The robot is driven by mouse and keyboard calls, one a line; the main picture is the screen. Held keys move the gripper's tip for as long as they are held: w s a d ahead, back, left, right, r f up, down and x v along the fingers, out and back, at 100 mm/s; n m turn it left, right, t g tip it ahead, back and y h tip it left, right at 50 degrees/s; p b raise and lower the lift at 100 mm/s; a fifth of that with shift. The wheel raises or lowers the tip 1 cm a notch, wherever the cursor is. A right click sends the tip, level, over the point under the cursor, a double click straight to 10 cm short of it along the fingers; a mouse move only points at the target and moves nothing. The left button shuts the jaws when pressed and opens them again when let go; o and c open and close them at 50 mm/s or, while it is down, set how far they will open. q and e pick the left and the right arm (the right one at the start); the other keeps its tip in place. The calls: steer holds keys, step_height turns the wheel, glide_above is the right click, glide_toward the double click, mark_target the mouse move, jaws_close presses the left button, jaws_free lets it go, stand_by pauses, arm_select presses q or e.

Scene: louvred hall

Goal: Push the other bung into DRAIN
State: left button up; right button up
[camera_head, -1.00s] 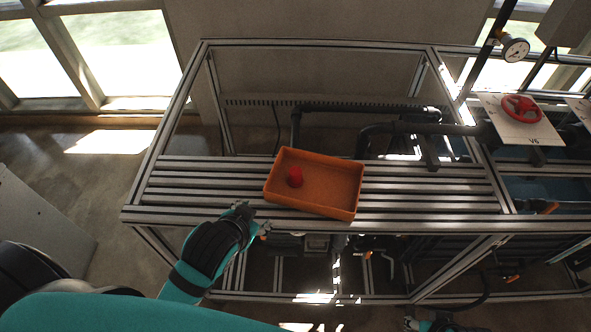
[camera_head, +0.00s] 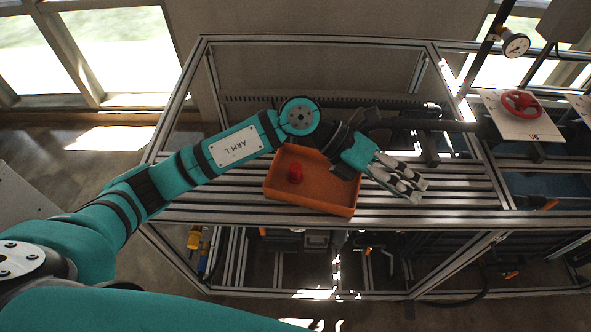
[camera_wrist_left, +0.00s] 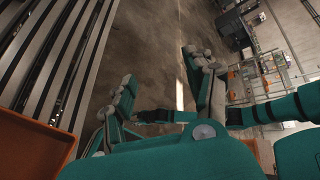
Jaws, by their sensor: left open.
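A red bung (camera_head: 295,173) stands in the left part of an orange tray (camera_head: 312,206) on the slatted bench top. My left arm reaches across the bench behind the tray and hides part of its far side. My left gripper (camera_head: 408,184) is just right of the tray, above the slats, pointing right and toward the front. In the left wrist view its fingers (camera_wrist_left: 165,82) are spread apart with nothing between them. The tray's corner also shows there (camera_wrist_left: 32,148). My right gripper is not in view. I see no label reading DRAIN.
Dark pipes (camera_head: 455,126) run behind the bench top to the right. A white panel marked V6 (camera_head: 522,122) with a red handwheel (camera_head: 521,103) and a gauge (camera_head: 515,45) stand at the right. The slats right of my gripper are clear.

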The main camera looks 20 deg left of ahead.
arm_select(q)
steer(key=w+a+f+y, duration=0.5)
steer(key=a+f+y, duration=0.15)
steer(key=a, duration=0.45)
steer(key=t+y, duration=0.1)
steer(key=y, duration=0.5)
glide_above(295, 167)
steer(key=shift+a+r+n, duration=0.1)
steer(key=shift+r+n, duration=0.2)
steer(key=shift+r, duration=0.1)
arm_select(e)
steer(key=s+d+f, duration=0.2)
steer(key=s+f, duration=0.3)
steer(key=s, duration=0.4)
arm_select(q)
step_height(295, 167, down, 9)
steer(key=b, duration=0.6)
steer(key=shift+r, duration=0.1)
steer(key=shift+f+b, duration=0.5)
steer(key=shift+f, duration=0.05)
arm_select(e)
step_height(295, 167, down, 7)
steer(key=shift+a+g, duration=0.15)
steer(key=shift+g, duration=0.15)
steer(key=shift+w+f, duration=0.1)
arm_select(q)
jaws_close()
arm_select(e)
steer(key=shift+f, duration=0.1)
